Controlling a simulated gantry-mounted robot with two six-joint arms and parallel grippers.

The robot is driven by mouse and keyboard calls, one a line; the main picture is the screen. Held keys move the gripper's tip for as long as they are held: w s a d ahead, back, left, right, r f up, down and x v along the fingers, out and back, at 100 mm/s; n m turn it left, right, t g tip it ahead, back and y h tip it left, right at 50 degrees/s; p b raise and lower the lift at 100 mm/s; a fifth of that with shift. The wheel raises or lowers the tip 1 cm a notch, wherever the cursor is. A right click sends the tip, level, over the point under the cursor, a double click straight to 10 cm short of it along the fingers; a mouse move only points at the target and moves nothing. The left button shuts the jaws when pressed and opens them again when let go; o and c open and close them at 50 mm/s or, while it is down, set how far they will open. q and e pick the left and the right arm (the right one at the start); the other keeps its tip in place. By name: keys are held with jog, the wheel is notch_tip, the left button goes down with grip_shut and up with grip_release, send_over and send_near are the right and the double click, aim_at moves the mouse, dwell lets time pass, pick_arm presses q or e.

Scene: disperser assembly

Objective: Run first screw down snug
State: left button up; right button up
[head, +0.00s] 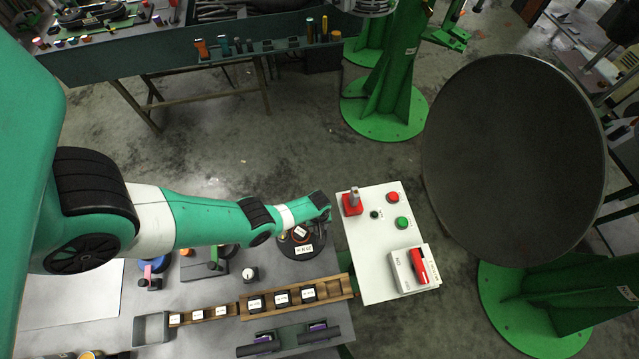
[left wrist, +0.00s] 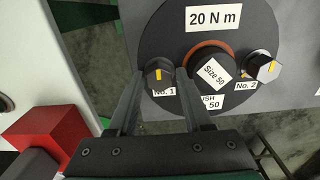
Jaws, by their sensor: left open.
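A dark round fixture (head: 297,241) sits on the grey table. It fills much of the left wrist view (left wrist: 160,28), labelled "20 N m". The No. 1 screw (left wrist: 158,73) has a dark knob with a yellow line. The No. 2 screw (left wrist: 263,67) stands at the right, also with a yellow line. Between them is a dark "Size 50" piece (left wrist: 214,73) inside a brown ring. My left gripper (left wrist: 160,80) is open, with its fingers on either side of the No. 1 knob; contact is unclear. In the head view my left arm's end partly covers the fixture. My right gripper is not visible.
A white panel (head: 378,270) with red and green buttons stands right of the fixture. A wooden rail (head: 332,288) with labelled dark blocks, a grey box (head: 151,328) and dark tubes on a stand (head: 295,343) lie nearer. A large dark disc (head: 513,160) stands far right.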

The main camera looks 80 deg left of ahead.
pick_arm(q)
grip_shut()
jog(key=shift+m, duration=0.4)
jog(key=m, duration=0.4)
jog(key=shift+m, duration=0.3)
jog(key=m, duration=0.4)
jog(key=shift+m, duration=0.3)
jog(key=m, duration=0.5)
jog(key=shift+m, duration=2.4)
